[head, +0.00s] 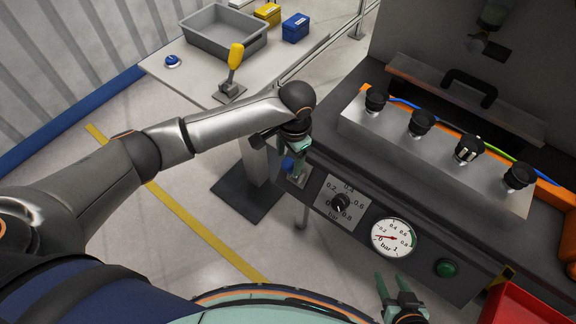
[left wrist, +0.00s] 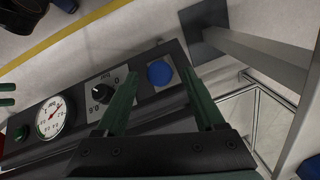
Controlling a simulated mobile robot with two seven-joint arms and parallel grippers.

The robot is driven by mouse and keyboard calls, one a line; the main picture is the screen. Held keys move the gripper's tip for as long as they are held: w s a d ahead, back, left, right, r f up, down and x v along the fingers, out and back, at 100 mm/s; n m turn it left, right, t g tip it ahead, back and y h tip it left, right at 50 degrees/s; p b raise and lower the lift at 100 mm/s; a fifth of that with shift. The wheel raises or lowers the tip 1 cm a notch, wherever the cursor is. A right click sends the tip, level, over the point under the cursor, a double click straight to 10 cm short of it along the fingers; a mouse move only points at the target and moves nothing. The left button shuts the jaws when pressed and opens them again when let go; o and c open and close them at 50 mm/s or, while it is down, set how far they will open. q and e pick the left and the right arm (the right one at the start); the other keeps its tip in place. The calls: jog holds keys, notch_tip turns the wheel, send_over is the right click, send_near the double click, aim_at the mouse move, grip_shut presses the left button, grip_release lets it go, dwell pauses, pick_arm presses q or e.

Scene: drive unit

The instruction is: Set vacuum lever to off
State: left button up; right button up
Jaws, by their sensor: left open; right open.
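A lever with a blue ball end (head: 288,163) sits at the left end of the dark front panel (head: 318,200). I take it to be the vacuum lever; its markings are too small to read. My left gripper (head: 290,160) is open right at this lever, partly covering it. In the left wrist view, the blue ball (left wrist: 160,73) lies between the two open green fingers (left wrist: 160,82), with gaps on both sides. Whether the fingers reach around it in depth is unclear. My right gripper (head: 393,284) is open and empty at the lower right.
A black dial (head: 340,203), a pressure gauge (head: 397,238) and a green button (head: 446,268) follow along the panel. Several black knobs (head: 421,122) stand on a metal block behind. A yellow-handled lever (head: 236,58) and a grey bin (head: 222,30) are on the side table.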

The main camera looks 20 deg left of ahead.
pick_arm(q)
jog(key=shift+w+a+f, duration=0.1)
jog(key=shift+f, duration=1.05)
jog(key=shift+a+f, duration=0.1)
jog(key=shift+f, duration=1)
jog(key=shift+c, duration=0.2)
grip_shut()
